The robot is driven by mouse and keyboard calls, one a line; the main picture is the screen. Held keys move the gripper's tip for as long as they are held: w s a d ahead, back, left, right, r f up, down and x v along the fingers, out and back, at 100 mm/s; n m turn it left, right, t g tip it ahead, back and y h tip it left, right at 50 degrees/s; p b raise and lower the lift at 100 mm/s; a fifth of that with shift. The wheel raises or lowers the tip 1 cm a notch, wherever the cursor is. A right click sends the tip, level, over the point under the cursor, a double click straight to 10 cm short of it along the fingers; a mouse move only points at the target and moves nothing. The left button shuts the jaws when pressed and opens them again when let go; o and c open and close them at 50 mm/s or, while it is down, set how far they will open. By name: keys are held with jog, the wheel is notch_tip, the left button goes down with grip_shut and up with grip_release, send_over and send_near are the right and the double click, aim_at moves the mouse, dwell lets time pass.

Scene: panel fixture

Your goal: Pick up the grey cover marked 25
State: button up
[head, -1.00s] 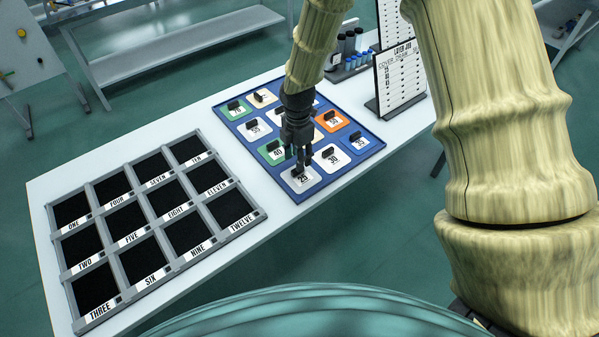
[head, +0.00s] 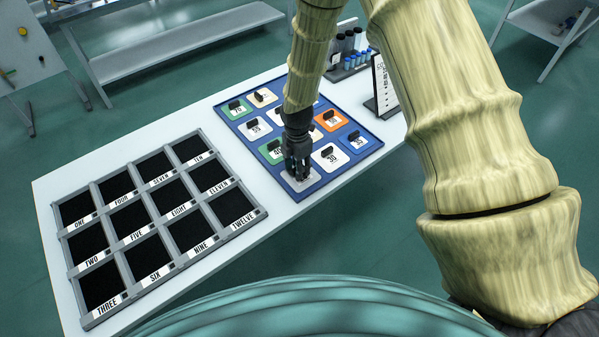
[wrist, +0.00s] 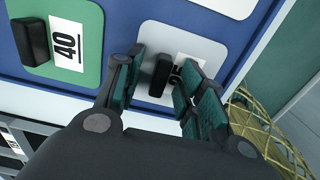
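The grey cover marked 25 (head: 304,181) lies at the near corner of the blue tray (head: 305,193), mostly hidden under my gripper in the head view. In the wrist view the cover (wrist: 207,52) shows a black upright handle and a partly hidden number label. My gripper (head: 299,173) is right above this cover, pointing down. In the wrist view my gripper (wrist: 160,85) is open, with its fingers on either side of the black handle. Whether a finger touches the handle cannot be told.
A green cover marked 40 (wrist: 85,50) lies beside it, and a white cover marked 30 (head: 331,157) on its other side. Several more covers fill the tray. A grey grid (head: 184,258) of dark labelled compartments lies to the left. A rack of bottles (head: 350,66) stands behind.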

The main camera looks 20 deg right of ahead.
grip_shut()
jog(key=shift+r, duration=0.2)
